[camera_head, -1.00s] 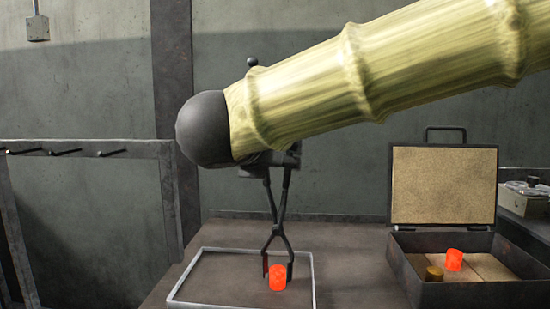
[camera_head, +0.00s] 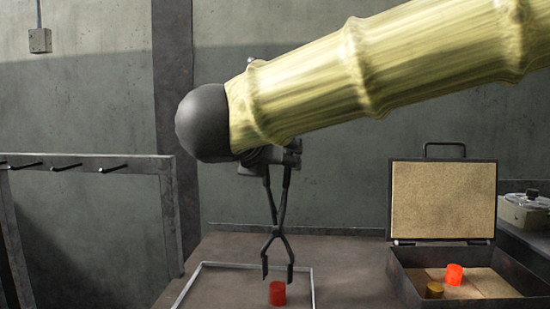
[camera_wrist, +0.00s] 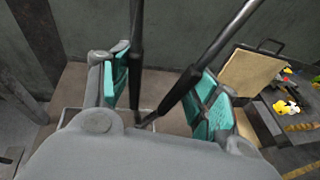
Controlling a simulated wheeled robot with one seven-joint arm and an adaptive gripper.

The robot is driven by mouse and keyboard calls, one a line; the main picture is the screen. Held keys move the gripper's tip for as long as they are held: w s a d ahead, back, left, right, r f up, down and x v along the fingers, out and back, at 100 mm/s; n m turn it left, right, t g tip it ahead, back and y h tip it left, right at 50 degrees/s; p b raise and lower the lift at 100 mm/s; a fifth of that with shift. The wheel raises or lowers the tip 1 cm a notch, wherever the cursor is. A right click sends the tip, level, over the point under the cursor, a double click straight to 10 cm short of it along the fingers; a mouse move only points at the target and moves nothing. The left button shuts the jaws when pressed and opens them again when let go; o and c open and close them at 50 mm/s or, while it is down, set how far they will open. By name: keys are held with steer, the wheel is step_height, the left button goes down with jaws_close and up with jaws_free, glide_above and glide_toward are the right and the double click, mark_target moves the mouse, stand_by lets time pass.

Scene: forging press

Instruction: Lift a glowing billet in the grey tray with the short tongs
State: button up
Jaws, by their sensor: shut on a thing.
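My gripper (camera_wrist: 163,90) is shut on the short tongs, whose dark handles (camera_wrist: 137,55) run between its teal pads in the wrist view. In the head view the tongs (camera_head: 278,215) hang down below my arm, with their two jaw tips spread apart. A red billet (camera_head: 277,294) stands upright in the grey tray (camera_head: 312,285), whose near part is cut off by the picture's edge. The tong tips are at about the height of the billet's top or just above it, one on each side in the picture. I see no clear contact between them.
An open case (camera_head: 442,200) with a tan lining stands at the right. It holds a glowing orange billet (camera_head: 454,274) and a brown one (camera_head: 434,290). A rack with hooks (camera_head: 90,162) stands at the left. The bench between tray and case is clear.

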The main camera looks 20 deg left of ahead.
steer(key=shift+r+p, duration=0.8)
steer(key=shift+r, duration=1)
jaws_close()
steer(key=shift+r+p, duration=0.9)
steer(key=shift+r, duration=1.1)
